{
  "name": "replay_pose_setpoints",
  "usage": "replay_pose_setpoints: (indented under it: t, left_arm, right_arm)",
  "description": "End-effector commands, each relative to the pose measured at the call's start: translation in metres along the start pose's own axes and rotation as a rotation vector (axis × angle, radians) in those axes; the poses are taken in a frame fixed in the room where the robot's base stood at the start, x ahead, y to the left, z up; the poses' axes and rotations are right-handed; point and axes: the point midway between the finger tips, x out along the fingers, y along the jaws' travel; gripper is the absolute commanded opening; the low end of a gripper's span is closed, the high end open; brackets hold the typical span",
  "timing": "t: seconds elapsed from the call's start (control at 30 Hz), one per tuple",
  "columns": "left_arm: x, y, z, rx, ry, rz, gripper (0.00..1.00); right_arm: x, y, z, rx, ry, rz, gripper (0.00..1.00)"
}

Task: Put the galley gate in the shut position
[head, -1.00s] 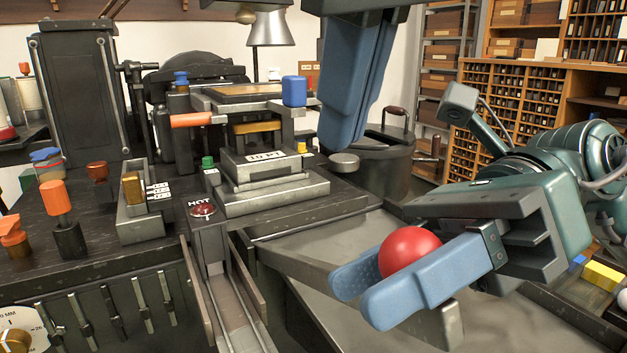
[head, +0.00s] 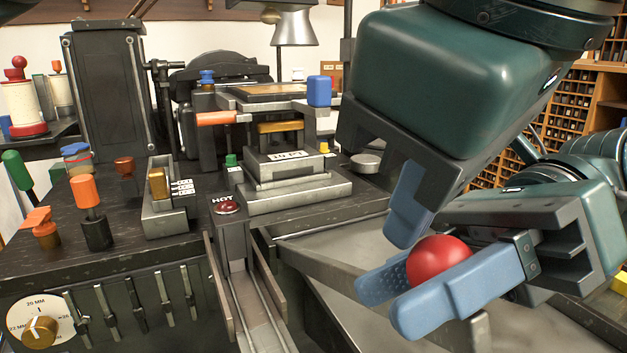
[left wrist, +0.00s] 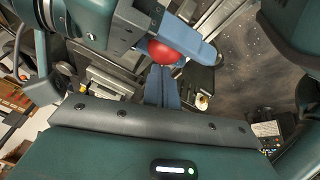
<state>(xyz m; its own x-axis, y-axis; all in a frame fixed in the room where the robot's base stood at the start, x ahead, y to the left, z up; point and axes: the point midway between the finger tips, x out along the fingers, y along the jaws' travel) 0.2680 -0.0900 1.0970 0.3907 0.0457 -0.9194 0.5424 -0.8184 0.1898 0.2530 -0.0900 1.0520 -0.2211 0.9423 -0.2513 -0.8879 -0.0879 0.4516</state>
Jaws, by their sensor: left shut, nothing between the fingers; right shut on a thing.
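A red ball-shaped knob (head: 438,261) sits between the blue fingers of my right gripper (head: 392,300), which is shut on it. Whether the knob belongs to the galley gate I cannot tell; anything below it is hidden by the fingers. My left gripper (head: 406,236) is shut and empty, its fingertips pointing down just above and left of the knob. In the left wrist view the red knob (left wrist: 163,52) shows close to my left fingers (left wrist: 160,92). A grey sloping metal tray (head: 320,262) lies below the grippers. I cannot pick out the gate clearly.
A casting machine with a "10 PT" block (head: 285,158) stands behind. Levers, an orange knob (head: 84,190) and a dial (head: 38,325) fill the left. My two grippers are very close together.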

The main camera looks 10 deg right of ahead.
Motion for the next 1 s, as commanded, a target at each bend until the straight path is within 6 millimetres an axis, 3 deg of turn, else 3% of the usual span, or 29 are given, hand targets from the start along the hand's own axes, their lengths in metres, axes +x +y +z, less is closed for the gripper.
replay_pose_setpoints:
  t: [0.07,0.3,0.33,0.57,0.83,1.0]
  left_arm:
    - [0.007,-0.004,0.014,0.019,-0.012,-0.007,0.00]
    - [0.008,-0.005,0.017,0.024,-0.016,-0.008,0.00]
    - [0.008,-0.005,0.017,0.024,-0.016,-0.007,0.00]
    - [0.007,-0.004,0.015,0.019,-0.013,-0.006,0.00]
    - [0.007,-0.004,0.013,0.014,-0.010,-0.005,0.00]
    - [0.007,-0.004,0.013,0.013,-0.009,-0.005,0.00]
  right_arm:
    - [-0.001,-0.001,0.003,0.001,-0.013,-0.002,0.00]
    - [-0.002,-0.001,0.006,-0.002,-0.021,-0.005,0.00]
    - [-0.002,-0.001,0.006,-0.002,-0.021,-0.005,0.40]
    - [-0.002,-0.001,0.004,-0.001,-0.016,-0.003,0.58]
    - [-0.003,-0.001,0.003,0.001,-0.012,-0.002,0.59]
    - [-0.022,-0.002,0.003,0.005,-0.013,-0.005,0.59]
